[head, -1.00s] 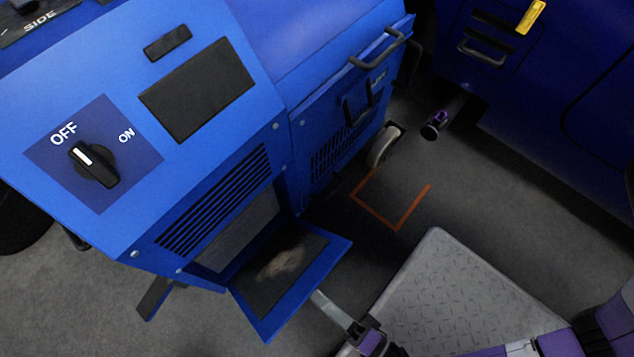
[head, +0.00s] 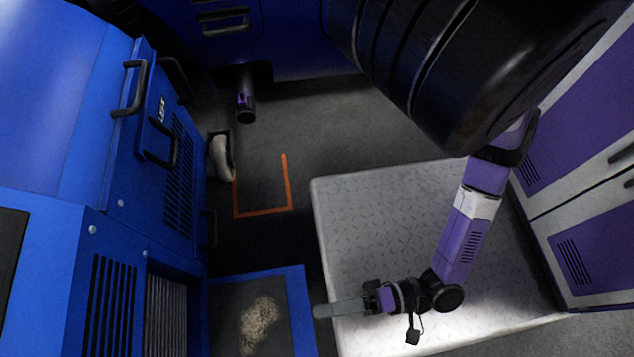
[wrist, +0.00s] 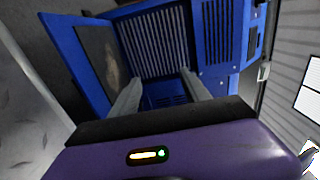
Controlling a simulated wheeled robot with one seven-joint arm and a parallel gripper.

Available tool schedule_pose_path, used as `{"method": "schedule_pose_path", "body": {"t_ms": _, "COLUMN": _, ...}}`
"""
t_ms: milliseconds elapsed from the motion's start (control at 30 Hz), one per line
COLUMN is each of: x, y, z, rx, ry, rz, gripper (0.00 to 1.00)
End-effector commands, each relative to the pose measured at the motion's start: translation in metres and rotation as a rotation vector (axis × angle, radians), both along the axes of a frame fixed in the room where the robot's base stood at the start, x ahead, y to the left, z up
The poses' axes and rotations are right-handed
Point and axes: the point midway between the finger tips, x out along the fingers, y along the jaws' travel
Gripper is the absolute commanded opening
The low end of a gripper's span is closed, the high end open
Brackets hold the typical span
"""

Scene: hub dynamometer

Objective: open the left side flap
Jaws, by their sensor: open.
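The flap (head: 297,308) is a blue-framed panel with a dark inner face and a pale dusty patch. It stands swung out from an opening in the lower blue cabinet (head: 139,278). In the wrist view the flap (wrist: 77,38) is at the left, beside the slatted opening (wrist: 155,42). My gripper (head: 318,311) is just right of the flap's outer edge; I cannot tell whether they touch. In the wrist view my gripper (wrist: 157,88) has its two grey fingers apart, pointing at the opening, with nothing between them.
A grey tread-plate platform (head: 365,215) lies under my arm. The cabinet's side panel has black handles (head: 133,88) and a caster (head: 222,157) below. An orange floor mark (head: 263,213) lies on open floor. Purple cabinets (head: 585,160) stand at the right.

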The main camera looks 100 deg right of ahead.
Motion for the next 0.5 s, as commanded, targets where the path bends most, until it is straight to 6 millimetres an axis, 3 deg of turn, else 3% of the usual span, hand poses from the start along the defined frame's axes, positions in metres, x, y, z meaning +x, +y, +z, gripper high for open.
{"method": "schedule_pose_path", "body": {"t_ms": 500, "x": -0.057, "y": 0.0, "z": -0.003, "rx": -0.001, "ry": 0.003, "rz": 0.0, "gripper": 0.55}}
